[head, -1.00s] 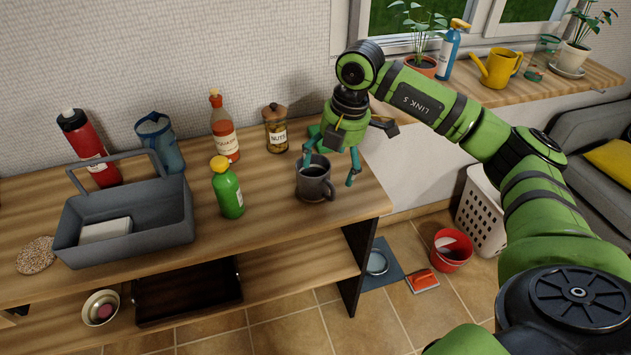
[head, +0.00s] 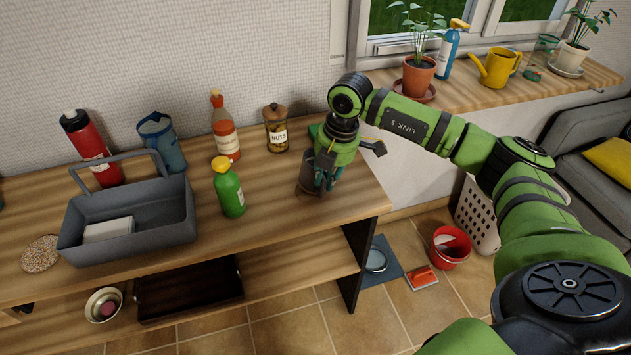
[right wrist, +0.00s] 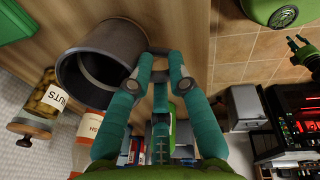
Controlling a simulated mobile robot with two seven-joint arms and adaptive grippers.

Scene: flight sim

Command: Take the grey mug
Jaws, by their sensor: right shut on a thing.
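The grey mug (head: 306,180) stands upright on the wooden counter near its right end, partly hidden behind my right gripper (head: 326,184). In the right wrist view the mug (right wrist: 82,68) shows its open rim and dark inside. There my right gripper (right wrist: 160,66) has its teal fingers closed at the mug's handle side, one finger on each side of the handle. The gripper is shut on the mug, which appears to rest on the counter.
A green bottle (head: 229,187) stands left of the mug, with a nuts jar (head: 276,130) and a sauce bottle (head: 225,132) behind. A grey caddy (head: 75,232) is farther left. The counter's front edge (head: 290,233) is close; bare wood lies between mug and green bottle.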

